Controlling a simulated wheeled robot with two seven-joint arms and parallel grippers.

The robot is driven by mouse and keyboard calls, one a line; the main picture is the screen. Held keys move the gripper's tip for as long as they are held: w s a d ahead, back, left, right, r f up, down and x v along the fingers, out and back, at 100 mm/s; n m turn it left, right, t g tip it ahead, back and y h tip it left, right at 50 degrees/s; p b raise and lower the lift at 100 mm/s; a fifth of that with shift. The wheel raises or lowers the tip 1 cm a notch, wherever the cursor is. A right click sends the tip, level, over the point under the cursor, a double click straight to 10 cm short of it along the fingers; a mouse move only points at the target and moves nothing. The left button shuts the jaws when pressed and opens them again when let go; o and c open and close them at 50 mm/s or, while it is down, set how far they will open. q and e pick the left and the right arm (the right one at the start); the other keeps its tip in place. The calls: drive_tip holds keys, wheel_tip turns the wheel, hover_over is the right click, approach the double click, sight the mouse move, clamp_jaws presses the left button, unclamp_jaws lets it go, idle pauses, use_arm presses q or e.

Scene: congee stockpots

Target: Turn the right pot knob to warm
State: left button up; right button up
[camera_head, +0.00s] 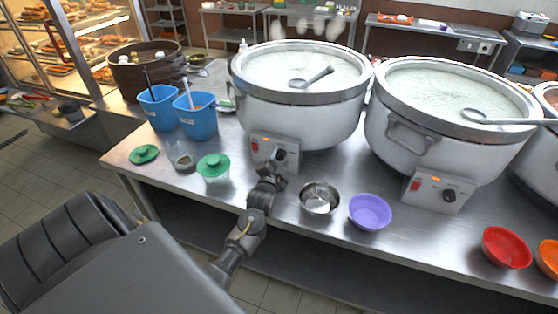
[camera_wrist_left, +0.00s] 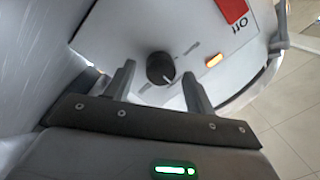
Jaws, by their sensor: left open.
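Two large steel pots of congee stand side by side on the steel counter, the left pot (camera_head: 300,115) and the right pot (camera_head: 425,145). Each has a front panel with a red switch, an orange light and a black knob. My left gripper (camera_head: 274,170) is at the left pot's panel, by its knob (camera_head: 280,155). In the left wrist view this knob (camera_wrist_left: 160,68) shows beyond and between the two spread, open fingertips (camera_wrist_left: 160,80); contact cannot be told. Its white mark points to the picture's lower right. The right pot's knob (camera_head: 449,195) has no gripper near it.
A steel bowl (camera_head: 320,198) and a purple bowl (camera_head: 370,212) stand right of my left gripper. A green-lidded container (camera_head: 213,167) and blue bins (camera_head: 196,116) stand left. A red bowl (camera_head: 506,247) is near the front edge. Ladles lie on both pots.

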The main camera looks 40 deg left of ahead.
use_arm(q)
drive_tip(key=c, duration=1)
drive_tip(key=n+p, duration=0.1)
drive_tip(key=n, duration=0.1)
drive_tip(key=shift+r+n, duration=0.1)
drive_tip(key=shift+n, duration=0.3)
drive_tip(key=n+p, duration=0.1)
drive_tip(key=n, duration=0.2)
drive_tip(key=shift+r+h+p, duration=0.1)
drive_tip(key=shift+h+p, duration=0.2)
drive_tip(key=shift+p, duration=0.1)
drive_tip(key=n+p, duration=0.1)
drive_tip(key=n, duration=0.4)
drive_tip(key=shift+a, duration=0.2)
drive_tip(key=shift+s+n+h+p, duration=0.1)
drive_tip(key=shift+n+h+p, duration=0.3)
drive_tip(key=shift+n, duration=0.8)
